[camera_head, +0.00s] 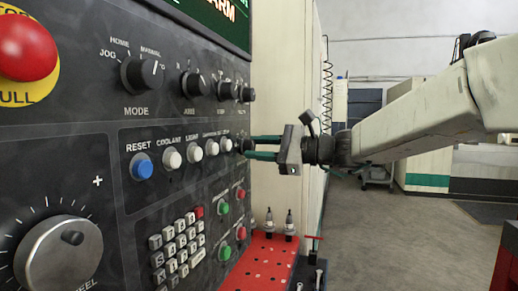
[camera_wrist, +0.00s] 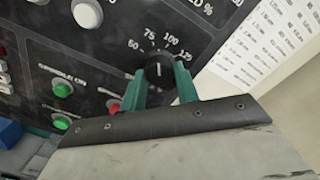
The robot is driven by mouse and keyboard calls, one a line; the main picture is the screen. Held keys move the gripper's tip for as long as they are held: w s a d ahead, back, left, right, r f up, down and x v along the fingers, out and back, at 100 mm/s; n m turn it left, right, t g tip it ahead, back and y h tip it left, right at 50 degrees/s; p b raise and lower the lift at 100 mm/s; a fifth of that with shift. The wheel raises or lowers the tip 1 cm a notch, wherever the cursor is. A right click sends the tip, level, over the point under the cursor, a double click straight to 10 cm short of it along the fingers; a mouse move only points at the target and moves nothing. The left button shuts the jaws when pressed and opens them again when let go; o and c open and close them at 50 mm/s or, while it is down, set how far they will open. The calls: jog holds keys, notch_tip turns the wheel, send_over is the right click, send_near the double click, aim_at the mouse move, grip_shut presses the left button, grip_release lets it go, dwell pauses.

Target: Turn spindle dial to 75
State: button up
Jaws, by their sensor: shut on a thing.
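A short pale mark shows on the knob. It points roughly towards the printed numbers, but I cannot tell exactly which one. My gripper (camera_wrist: 161,74) has its two teal fingers on either side of the knob, shut on it. In the head view my gripper (camera_head: 248,147) reaches the panel's right edge from the right, and the fingers largely hide the dial there.
Green and red buttons (camera_head: 224,208) sit below. A red perforated shelf (camera_head: 262,258) with tool holders juts out underneath. The floor to the right is open.

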jog(key=shift+n, duration=0.6)
jog(key=o, duration=1)
jog(key=v, duration=0.7)
jog(key=shift+s+d+r, duration=0.1)
jog(key=shift+s+d, duration=0.05)
jog(key=shift+d, duration=0.2)
